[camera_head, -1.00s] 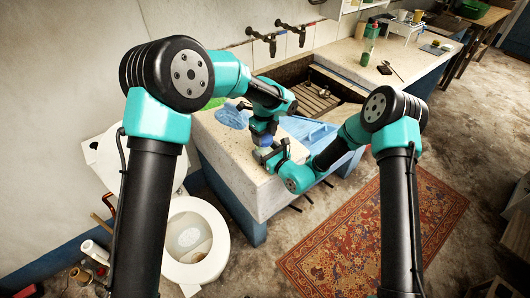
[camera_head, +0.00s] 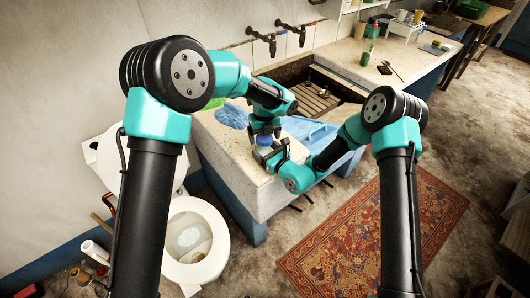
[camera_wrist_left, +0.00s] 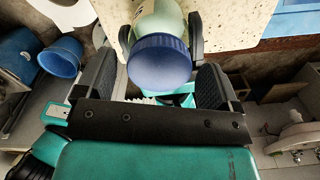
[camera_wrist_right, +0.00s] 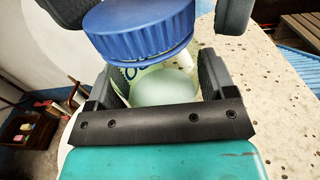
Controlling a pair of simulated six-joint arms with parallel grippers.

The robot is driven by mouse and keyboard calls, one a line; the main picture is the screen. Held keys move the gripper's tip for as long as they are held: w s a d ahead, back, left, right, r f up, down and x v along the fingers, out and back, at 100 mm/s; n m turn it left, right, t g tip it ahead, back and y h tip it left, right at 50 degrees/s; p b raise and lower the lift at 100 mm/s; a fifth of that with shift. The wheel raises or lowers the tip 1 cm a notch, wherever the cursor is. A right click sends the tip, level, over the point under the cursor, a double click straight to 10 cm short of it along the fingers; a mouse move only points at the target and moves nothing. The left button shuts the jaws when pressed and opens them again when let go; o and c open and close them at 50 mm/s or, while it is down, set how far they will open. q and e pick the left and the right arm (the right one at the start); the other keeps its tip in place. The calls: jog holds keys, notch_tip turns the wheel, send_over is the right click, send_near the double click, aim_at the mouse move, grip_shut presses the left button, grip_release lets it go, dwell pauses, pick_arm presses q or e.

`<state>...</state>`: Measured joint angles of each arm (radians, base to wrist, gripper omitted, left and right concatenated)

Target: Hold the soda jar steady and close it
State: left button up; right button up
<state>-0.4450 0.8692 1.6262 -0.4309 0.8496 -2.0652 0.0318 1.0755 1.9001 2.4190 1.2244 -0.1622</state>
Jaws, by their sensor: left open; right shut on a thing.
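The soda jar (camera_wrist_right: 160,88) is pale and translucent with pale contents. It stands on the stone top, between the fingers of my right gripper (camera_wrist_right: 163,80), which is shut on its body. A blue screw lid (camera_wrist_right: 140,30) sits on the jar's mouth; I cannot tell how tight it is. The lid also shows in the left wrist view (camera_wrist_left: 160,62) and the head view (camera_head: 264,140). My left gripper (camera_head: 266,130) is open above the lid, its fingers on either side and apart from it. The right gripper's finger tips show beside the jar in the left wrist view.
The speckled stone top (camera_head: 226,150) has a blue cloth-like item (camera_head: 233,115) at the left and a blue tray (camera_head: 310,131) at the right. The sunken basin (camera_head: 315,95) lies behind. A toilet (camera_head: 195,240) stands below at the left.

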pick_arm(q)
jog(key=shift+r, duration=2.25)
jog(key=shift+c, duration=0.4)
jog(key=n, duration=0.3)
jog(key=shift+r, duration=0.25)
jog(key=n, duration=0.4)
jog(key=shift+r, duration=0.25)
jog(key=n, duration=0.6)
jog(key=shift+r+n, duration=0.3)
jog(key=shift+r, duration=0.1)
jog(key=n, duration=0.6)
jog(key=shift+r, duration=0.4)
jog(key=n, duration=0.4)
jog(key=r+n, duration=0.1)
jog(key=n, duration=0.2)
jog(key=shift+f, duration=0.2)
